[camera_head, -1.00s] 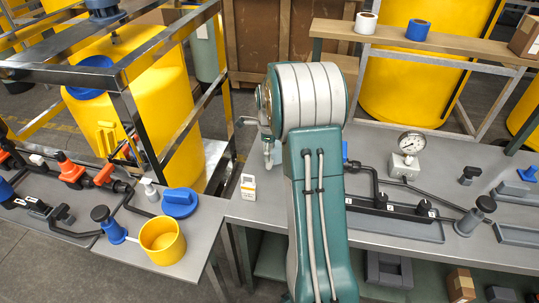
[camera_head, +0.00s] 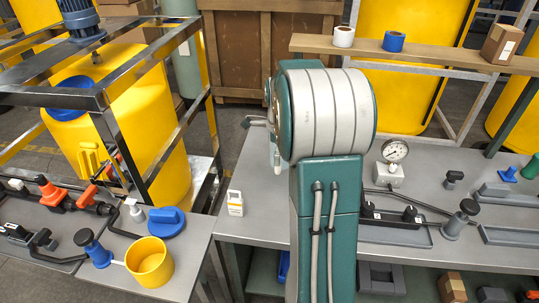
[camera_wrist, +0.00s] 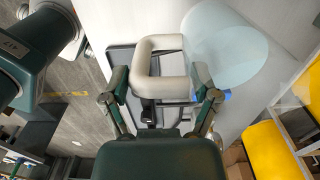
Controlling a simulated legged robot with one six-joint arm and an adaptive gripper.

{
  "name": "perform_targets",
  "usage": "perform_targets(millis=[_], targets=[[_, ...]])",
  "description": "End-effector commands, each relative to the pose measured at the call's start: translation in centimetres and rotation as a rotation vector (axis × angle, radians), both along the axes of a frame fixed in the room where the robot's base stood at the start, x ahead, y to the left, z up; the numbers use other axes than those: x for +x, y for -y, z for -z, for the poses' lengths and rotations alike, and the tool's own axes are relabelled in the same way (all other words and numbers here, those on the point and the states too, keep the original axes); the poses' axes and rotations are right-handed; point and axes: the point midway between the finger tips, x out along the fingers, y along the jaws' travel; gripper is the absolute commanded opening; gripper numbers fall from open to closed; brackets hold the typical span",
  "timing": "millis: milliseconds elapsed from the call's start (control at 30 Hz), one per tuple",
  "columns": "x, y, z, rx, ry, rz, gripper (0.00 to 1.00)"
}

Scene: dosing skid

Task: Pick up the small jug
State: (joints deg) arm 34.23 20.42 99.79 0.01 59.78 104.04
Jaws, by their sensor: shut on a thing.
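The small jug (camera_wrist: 222,48) shows in the wrist view as a pale, translucent round body with a thick white loop handle (camera_wrist: 150,62). My gripper (camera_wrist: 162,82) has its two fingers on either side of the handle and is shut on it. The jug body lies beyond the fingers, to the upper right. In the head view my own arm covers the middle of the bench, and neither the jug nor the gripper's fingertips can be made out.
The grey bench (camera_head: 264,190) bears a small white bottle (camera_head: 235,203), a pressure gauge (camera_head: 395,152) and black fittings. A yellow cup (camera_head: 150,262) and blue cap (camera_head: 166,221) stand on the left table. A shelf (camera_head: 440,55) with tape rolls crosses behind.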

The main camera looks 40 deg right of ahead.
Motion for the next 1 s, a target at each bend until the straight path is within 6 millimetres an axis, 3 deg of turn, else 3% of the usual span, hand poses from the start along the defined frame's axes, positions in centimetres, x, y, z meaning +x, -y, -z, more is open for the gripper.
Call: perform_targets(millis=[500,1000], targets=[[-4.1,2.1,-2.1,-0.001,0.001,0.002,0.17],[-5.5,2.7,-2.7,-0.001,0.001,0.0,0.17]])
